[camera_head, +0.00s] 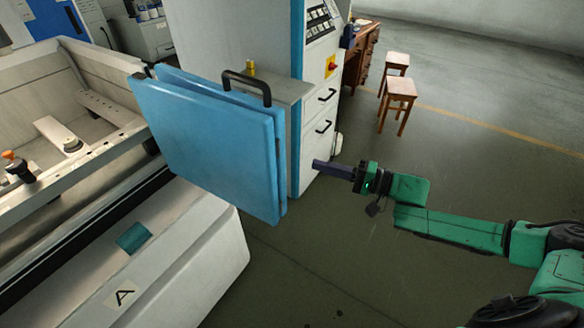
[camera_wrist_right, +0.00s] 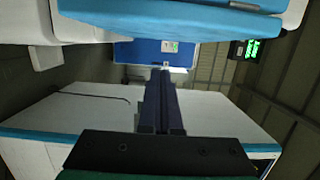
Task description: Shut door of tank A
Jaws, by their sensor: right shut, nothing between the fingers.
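Tank A is the open pale tank at the left in the head view, with a label "A" (camera_head: 122,297) on the white housing below its front. Its blue door (camera_head: 215,140) stands open, swung out past the tank's right end, with a black handle (camera_head: 246,84) on its top edge. My right gripper (camera_head: 318,164) is shut and empty, to the right of the door and apart from it. In the right wrist view its dark fingers (camera_wrist_right: 162,75) lie together, and a blue panel (camera_wrist_right: 175,14), probably the door, crosses the top. My left gripper is not in view.
A white control cabinet (camera_head: 318,110) with a blue edge stands behind the door. Two wooden stools (camera_head: 398,90) and a wooden desk (camera_head: 360,55) stand farther back. The grey floor around my right arm is clear. An orange-topped knob (camera_head: 14,163) sits on the tank's left side.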

